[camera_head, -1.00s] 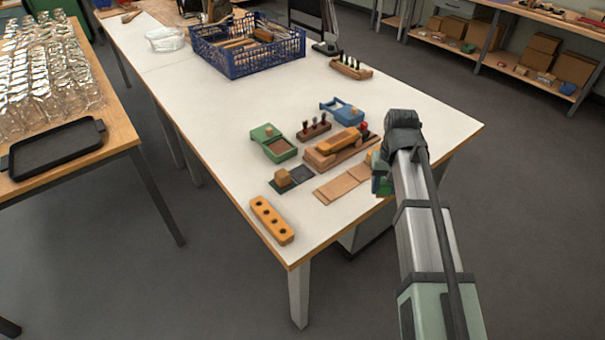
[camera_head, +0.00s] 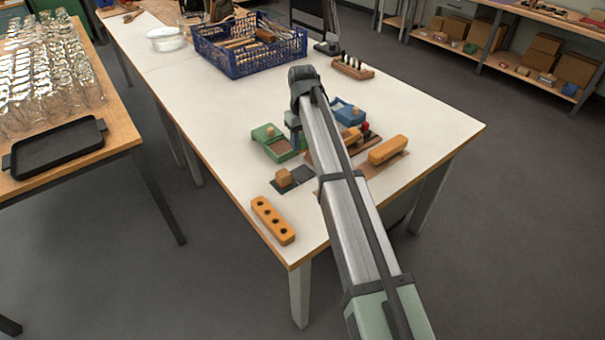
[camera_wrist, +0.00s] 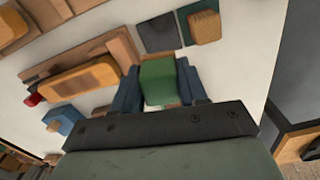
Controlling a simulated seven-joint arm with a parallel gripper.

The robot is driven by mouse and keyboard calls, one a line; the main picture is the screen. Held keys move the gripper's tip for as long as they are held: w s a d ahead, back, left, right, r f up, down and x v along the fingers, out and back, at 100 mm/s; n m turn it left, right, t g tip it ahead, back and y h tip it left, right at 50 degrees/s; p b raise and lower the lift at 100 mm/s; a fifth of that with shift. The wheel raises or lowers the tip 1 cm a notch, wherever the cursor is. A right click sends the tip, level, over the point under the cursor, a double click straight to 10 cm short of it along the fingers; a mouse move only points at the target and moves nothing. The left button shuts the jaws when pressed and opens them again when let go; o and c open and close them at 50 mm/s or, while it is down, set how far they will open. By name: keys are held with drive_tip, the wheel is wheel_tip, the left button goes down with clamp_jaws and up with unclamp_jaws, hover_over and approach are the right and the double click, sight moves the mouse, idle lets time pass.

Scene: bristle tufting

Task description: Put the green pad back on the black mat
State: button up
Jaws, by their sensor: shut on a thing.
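My gripper (camera_wrist: 160,84) is shut on a green block, which I take to be the green pad (camera_wrist: 159,72), held between its two blue fingers. In the head view the fingers (camera_head: 293,124) are beside the green tray with a brown inset, and the pad cannot be told apart there. The black mat (camera_head: 304,173) lies flat on the white table, nearer the front. It also shows in the wrist view (camera_wrist: 157,34), above the held pad, and its visible part is bare. A wooden block (camera_head: 284,178) on a dark green patch sits beside it.
The green tray (camera_head: 268,134) is close to my gripper. A blue tray (camera_head: 346,112) and orange blocks (camera_head: 388,150) are to the right. An orange block with holes (camera_head: 272,220) lies near the front edge. A blue crate (camera_head: 235,62) stands farther back.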

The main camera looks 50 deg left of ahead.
sight(303, 174)
drive_tip(key=shift+d+n, duration=0.1)
drive_tip(key=shift+n, duration=0.7)
drive_tip(key=shift+f, duration=5.05)
drive_tip(key=shift+f, duration=0.15)
drive_tip(key=o, duration=0.9)
drive_tip(key=shift+o, duration=0.2)
wheel_tip(303, 174, up, 12)
drive_tip(key=shift+r, duration=0.2)
